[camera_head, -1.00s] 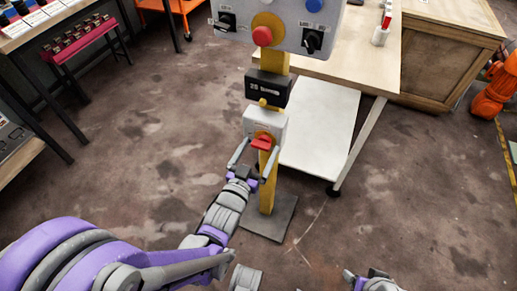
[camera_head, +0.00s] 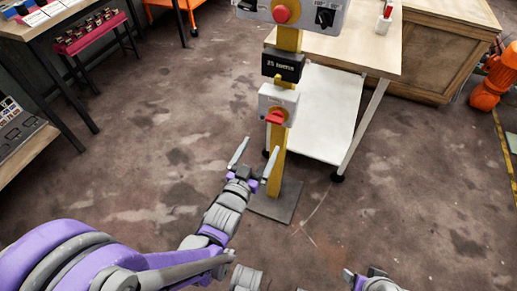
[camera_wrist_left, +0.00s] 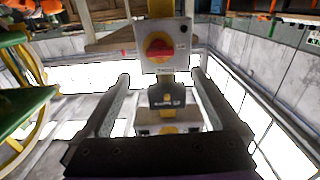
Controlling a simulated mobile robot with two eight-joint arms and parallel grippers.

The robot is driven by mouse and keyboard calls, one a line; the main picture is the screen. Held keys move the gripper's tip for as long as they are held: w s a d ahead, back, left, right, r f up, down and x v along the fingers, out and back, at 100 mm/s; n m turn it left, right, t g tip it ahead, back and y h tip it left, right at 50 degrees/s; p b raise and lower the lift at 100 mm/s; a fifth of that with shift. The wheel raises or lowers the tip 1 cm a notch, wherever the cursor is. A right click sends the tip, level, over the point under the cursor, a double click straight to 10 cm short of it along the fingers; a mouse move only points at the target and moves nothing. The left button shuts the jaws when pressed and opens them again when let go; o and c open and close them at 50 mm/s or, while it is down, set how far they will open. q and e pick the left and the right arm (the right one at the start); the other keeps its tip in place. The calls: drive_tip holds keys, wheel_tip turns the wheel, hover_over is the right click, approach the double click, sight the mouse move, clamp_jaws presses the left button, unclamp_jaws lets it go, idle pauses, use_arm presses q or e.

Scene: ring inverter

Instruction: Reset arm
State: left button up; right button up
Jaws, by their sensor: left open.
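A yellow post (camera_head: 278,165) on a dark base plate carries a white switch box (camera_head: 265,103) with a red switch (camera_head: 277,118). My left gripper (camera_head: 254,158) is open and empty, lower and to the left of the red switch and apart from it. In the left wrist view, a grey box (camera_wrist_left: 178,35) with a red knob (camera_wrist_left: 158,47) shows beyond the two spread fingers (camera_wrist_left: 160,95). A part of my right arm's end (camera_head: 370,281) shows at the bottom edge; its jaws are not clear.
A grey control panel (camera_head: 310,12) with a red button (camera_head: 286,10) tops the post. A wooden table (camera_head: 375,45) with a white lower shelf (camera_head: 330,110) stands behind it. A rack (camera_head: 85,40) stands at the far left. The floor in front is clear.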

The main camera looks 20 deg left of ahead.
idle(0.4)
use_arm(q)
drive_tip(key=s+a+f+g, duration=0.1)
drive_tip(key=s+f+g, duration=0.2)
drive_tip(key=s+g, duration=0.3)
drive_tip(key=s+f+g, duration=0.3)
drive_tip(key=s, duration=0.5)
drive_tip(key=s+a+f+g, duration=0.1)
drive_tip(key=s+f+g, duration=0.2)
drive_tip(key=s+g, duration=0.35)
wheel_tip(320, 180, up, 28)
drive_tip(key=t+p, duration=0.3)
drive_tip(key=p, duration=2.1)
drive_tip(key=shift+d+y+p, duration=0.2)
drive_tip(key=shift+y+p, duration=0.1)
drive_tip(key=shift+p, duration=0.1)
use_arm(e)
wheel_tip(320, 180, up, 28)
drive_tip(key=t, duration=0.1)
drive_tip(key=shift+w, duration=0.45)
